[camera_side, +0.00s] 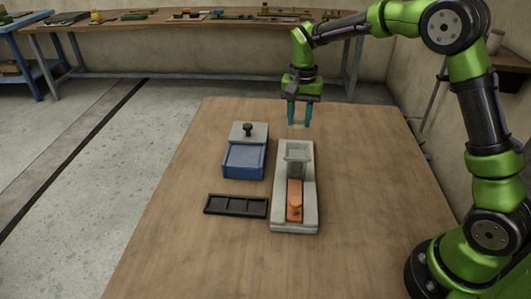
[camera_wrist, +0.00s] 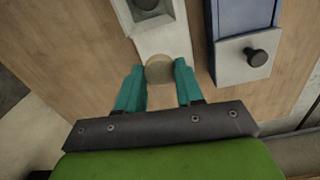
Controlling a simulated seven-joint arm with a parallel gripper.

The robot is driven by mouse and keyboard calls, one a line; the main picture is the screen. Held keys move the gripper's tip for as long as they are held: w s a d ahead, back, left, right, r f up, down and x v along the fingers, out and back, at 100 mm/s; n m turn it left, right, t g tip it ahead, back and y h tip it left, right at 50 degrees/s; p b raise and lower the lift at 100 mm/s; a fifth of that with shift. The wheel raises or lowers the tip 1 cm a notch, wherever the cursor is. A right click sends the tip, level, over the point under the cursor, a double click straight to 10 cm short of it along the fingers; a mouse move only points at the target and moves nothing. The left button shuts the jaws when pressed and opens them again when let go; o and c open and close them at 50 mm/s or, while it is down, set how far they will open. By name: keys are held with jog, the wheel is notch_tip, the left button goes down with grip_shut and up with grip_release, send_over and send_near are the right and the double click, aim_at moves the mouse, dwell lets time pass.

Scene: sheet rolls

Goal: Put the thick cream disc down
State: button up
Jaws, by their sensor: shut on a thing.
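My gripper (camera_side: 299,120) is above the far part of the table, beyond the far end of the long grey fixture (camera_side: 294,219). In the wrist view the teal fingers are on both sides of the thick cream disc (camera_wrist: 159,68), and my gripper (camera_wrist: 159,75) is shut on it. The disc is round and pale; in the side view it is very small between the fingertips. The fixture has a grey-green cup (camera_side: 297,157) towards its far end and an orange piece (camera_side: 294,198) in its near part. In the wrist view the fixture (camera_wrist: 167,35) lies just past the disc.
A blue box (camera_side: 243,160) with a grey part and a black knob (camera_side: 248,129) stands left of the fixture. The wooden table (camera_side: 362,170) is clear on the right and at the front.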

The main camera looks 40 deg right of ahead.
notch_tip(320, 180, down, 12)
jog(key=shift+r, duration=0.2)
jog(key=shift+f, duration=0.2)
jog(key=o, duration=1)
